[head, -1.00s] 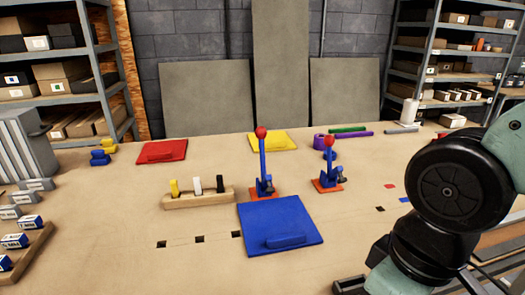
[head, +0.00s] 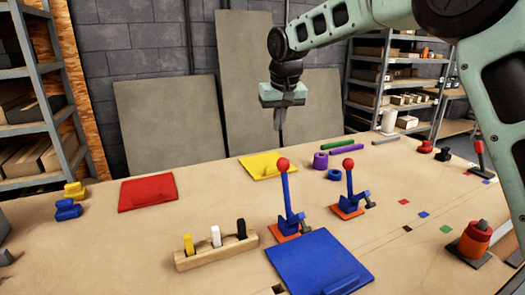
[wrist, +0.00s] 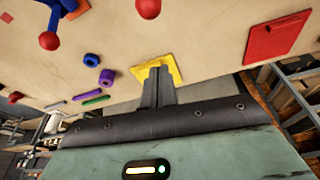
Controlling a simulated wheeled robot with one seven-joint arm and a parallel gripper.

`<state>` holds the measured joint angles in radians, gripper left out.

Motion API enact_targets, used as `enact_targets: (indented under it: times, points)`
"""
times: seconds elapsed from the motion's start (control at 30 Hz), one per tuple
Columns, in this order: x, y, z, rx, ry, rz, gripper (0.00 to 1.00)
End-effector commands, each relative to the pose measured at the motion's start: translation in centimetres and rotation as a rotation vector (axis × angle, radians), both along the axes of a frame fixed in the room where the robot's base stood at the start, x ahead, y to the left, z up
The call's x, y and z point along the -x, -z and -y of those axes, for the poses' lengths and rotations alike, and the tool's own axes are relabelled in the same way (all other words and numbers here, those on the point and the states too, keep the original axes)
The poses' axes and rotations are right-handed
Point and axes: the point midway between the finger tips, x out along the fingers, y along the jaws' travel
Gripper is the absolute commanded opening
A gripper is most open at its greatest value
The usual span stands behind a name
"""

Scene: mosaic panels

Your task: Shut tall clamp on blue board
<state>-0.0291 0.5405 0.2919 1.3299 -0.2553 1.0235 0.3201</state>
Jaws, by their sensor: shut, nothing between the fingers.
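The tall clamp (head: 287,195) is blue with a red ball on its upright lever and an orange base. It stands at the back edge of the blue board (head: 318,268), which lies flat at the front of the table. In the wrist view its red ball (wrist: 149,8) shows at the top edge. A shorter similar clamp (head: 349,187) stands to its right, also with its lever up. My gripper (head: 279,122) is shut and empty, pointing down, high in front of the grey panels and apart from both clamps. Its fingers (wrist: 157,90) overlap the yellow board in the wrist view.
A red board (head: 148,193) and a yellow board (head: 268,166) lie behind. A wooden block with several pegs (head: 215,248) stands left of the tall clamp. Air around the tall lever is clear.

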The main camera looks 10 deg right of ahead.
Motion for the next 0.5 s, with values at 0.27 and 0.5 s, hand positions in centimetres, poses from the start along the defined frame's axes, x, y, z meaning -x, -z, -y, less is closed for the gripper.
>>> enact_targets:
  times: [0.27,0.5]
  points:
    - [-1.0,3.5,0.0,0.0,-0.001,-0.005,0.0]
    - [-2.4,8.3,-0.1,0.0,-0.002,-0.005,0.0]
